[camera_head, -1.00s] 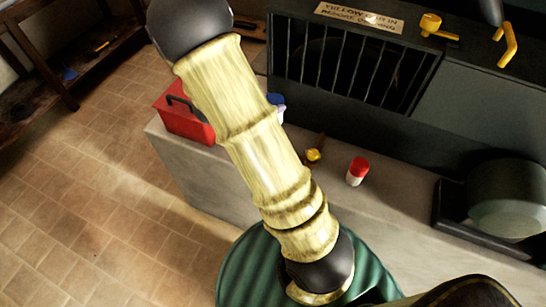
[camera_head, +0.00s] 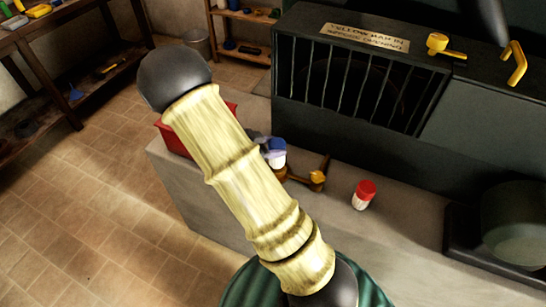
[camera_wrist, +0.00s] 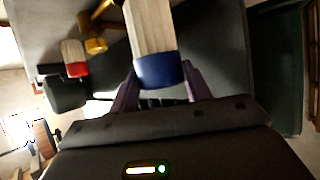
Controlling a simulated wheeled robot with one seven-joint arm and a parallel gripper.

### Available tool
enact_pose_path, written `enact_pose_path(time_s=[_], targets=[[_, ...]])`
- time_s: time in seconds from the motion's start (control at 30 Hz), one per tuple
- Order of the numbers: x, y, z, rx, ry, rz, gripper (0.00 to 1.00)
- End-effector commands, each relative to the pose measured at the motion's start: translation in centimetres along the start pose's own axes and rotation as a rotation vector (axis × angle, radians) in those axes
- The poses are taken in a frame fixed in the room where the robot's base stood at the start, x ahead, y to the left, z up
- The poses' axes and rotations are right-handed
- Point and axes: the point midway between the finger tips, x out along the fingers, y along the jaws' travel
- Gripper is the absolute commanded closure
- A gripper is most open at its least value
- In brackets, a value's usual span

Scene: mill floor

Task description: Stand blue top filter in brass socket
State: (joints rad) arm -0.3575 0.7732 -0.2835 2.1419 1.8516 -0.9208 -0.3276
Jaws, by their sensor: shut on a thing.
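The blue top filter shows in the head view (camera_head: 276,147), partly hidden behind my arm, with its blue cap up and a white body below. In the wrist view the filter (camera_wrist: 152,28) is between the two fingers of my gripper (camera_wrist: 160,86), which is shut on it. A brass fitting with a pipe (camera_head: 317,179) is on the bench just right of the filter. Brass parts also show beyond the filter in the wrist view (camera_wrist: 95,44). Whether the filter's lower end touches the brass is hidden.
A red-capped white filter (camera_head: 365,194) stands on the bench (camera_head: 410,228) to the right. A red toolbox (camera_head: 172,138) is at the left, partly behind my arm. A dark barred cabinet (camera_head: 345,90) with a sign and yellow handles stands behind.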

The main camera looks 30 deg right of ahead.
Motion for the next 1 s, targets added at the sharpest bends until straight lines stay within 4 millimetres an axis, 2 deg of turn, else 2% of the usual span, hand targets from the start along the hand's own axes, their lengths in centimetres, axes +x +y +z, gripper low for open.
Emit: enact_pose_path(time_s=[0.33, 0.63, 0.97, 1.0], targets=[[0.2, 0.0, 0.3, 0.001, 0.001, 0.000, 0.77], [1.9, 0.0, 3.4, 0.000, 0.001, 0.001, 0.77], [2.0, 0.0, 3.5, 0.002, 0.000, 0.001, 0.77], [2.0, 0.0, 3.5, 0.002, 0.000, 0.000, 0.44]])
